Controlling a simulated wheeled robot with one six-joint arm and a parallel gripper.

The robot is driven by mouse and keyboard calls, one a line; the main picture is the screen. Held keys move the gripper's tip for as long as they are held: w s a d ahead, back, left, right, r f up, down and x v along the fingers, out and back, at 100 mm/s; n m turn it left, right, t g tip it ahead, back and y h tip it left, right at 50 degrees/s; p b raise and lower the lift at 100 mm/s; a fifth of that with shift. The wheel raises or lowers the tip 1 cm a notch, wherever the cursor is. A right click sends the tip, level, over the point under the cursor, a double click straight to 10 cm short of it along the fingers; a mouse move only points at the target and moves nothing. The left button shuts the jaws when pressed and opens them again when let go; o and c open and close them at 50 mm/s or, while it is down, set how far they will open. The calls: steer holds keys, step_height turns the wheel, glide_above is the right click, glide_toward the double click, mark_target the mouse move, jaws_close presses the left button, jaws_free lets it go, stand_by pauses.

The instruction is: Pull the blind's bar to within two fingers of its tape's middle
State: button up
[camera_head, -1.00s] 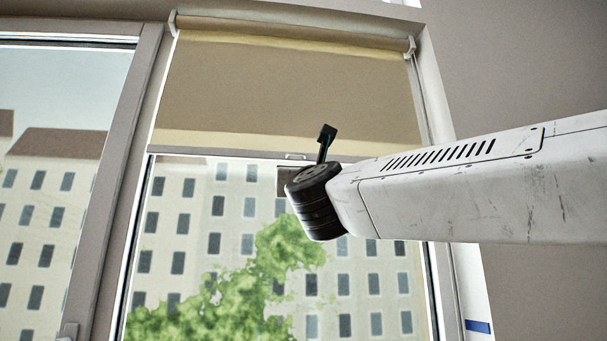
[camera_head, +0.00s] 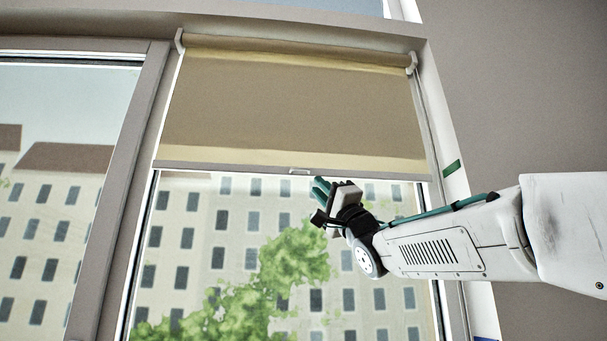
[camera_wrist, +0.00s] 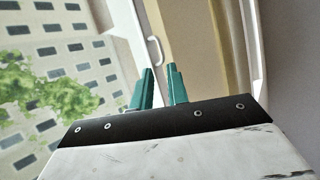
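The beige roller blind (camera_head: 290,110) hangs over the upper part of the right window. Its pale bar (camera_head: 230,172) runs along the bottom edge, with a small white loop handle (camera_head: 300,172) near its middle. The handle also shows in the wrist view (camera_wrist: 153,50), beyond the fingertips. My gripper (camera_head: 319,187) is just below and right of the handle in the head view. Its two teal fingers (camera_wrist: 161,70) are apart with nothing between them. A green tape (camera_head: 452,168) is on the right window reveal, near bar height. A blue tape (camera_head: 484,338) lies lower, cut by the picture's bottom edge.
The window frame post (camera_head: 125,190) stands left of the blind, with another window beyond it. A grey wall (camera_head: 520,90) is at the right. The glass below the bar is uncovered, with buildings and a tree outside.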

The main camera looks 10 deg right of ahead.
mark_target(300, 170)
steer(key=shift+n+g+y, duration=0.3)
steer(key=shift+n+y, duration=0.1)
steer(key=shift+n, duration=0.1)
steer(key=x, duration=0.7)
steer(key=shift+w+a+r, duration=0.15)
steer(key=shift+a+r, duration=0.1)
steer(key=shift+a, duration=0.1)
jaws_close()
